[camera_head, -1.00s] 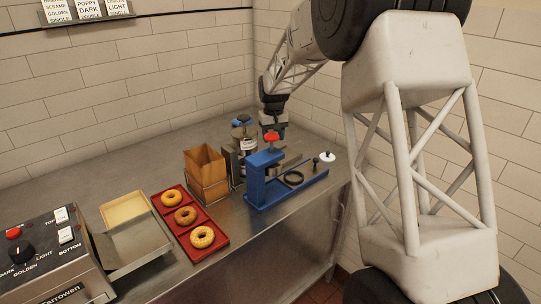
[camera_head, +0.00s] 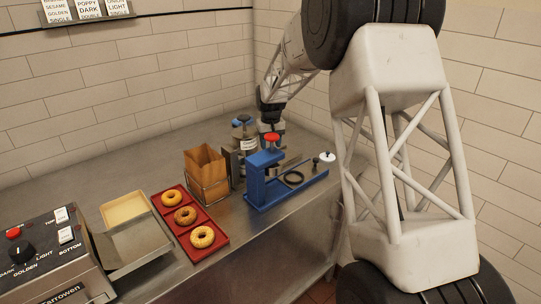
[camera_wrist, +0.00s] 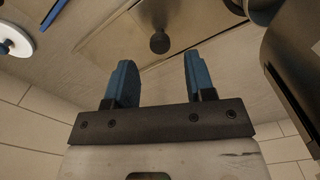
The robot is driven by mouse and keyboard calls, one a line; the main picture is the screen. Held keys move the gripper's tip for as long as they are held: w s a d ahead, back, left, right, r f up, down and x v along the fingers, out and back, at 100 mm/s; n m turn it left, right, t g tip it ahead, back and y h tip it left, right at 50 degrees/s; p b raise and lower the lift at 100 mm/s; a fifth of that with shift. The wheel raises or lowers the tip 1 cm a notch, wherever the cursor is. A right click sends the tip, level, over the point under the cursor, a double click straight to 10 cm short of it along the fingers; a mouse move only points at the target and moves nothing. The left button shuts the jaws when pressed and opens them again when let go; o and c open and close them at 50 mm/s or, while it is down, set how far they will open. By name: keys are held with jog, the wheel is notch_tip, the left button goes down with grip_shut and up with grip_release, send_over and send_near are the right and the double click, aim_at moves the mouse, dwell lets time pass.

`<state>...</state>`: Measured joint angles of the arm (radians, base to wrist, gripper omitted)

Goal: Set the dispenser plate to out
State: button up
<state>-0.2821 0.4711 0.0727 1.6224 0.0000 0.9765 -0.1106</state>
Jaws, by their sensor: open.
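A flat metal plate (camera_wrist: 130,38) with a round black knob (camera_wrist: 159,43) shows in the wrist view; I take it for the dispenser plate. My gripper (camera_wrist: 160,72) is open and empty there, with its two blue fingers apart and pointing toward the plate. The knob lies just beyond the fingertips, roughly between them in the picture; contact does not show. In the head view, the dispenser (camera_head: 248,146) with a pale label stands at the back of the counter. The gripper's end is largely hidden behind the blue press there, and the plate's position cannot be told.
The blue press (camera_head: 262,190) with a red knob (camera_head: 271,138) stands in front of my gripper. A paper bag (camera_head: 205,165) in a wire holder and a red tray (camera_head: 223,240) of bagels are to its left. A toaster (camera_head: 45,255) is at the front left. Tiled walls close the back.

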jog(key=shift+f, duration=2.65)
grip_shut()
